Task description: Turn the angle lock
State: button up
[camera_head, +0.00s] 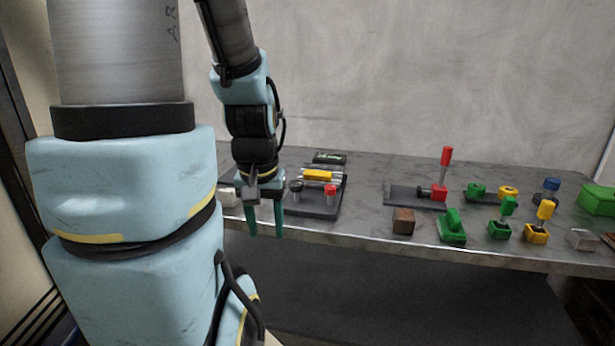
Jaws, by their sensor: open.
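A dark base plate (318,209) on the table carries silver barrels with a yellow band (317,175). On its front part stand a red-topped piece (330,190) and a dark knob (296,188). I cannot tell for sure which part is the angle lock. My gripper (265,222) points down at the table's front edge, just left of this plate, with its two teal fingers apart and empty. It appears clear of the mechanism, though the depth gap is hard to judge. My gripper and wrist hide part of the table on the left.
A dark fixture with a red upright handle (445,165) stands right of centre. In front are a brown block (403,221) and a green piece (452,226). Several coloured pieces and a green box (598,198) fill the right. Bare tabletop (366,205) separates the two fixtures.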

aim_at(329, 190)
jog(key=l+u, duration=0.25)
jog(key=u, duration=0.2)
jog(key=l+u, duration=0.2)
jog(key=u, duration=0.3)
jog(key=l+u, duration=0.25)
jog(key=u, duration=0.2)
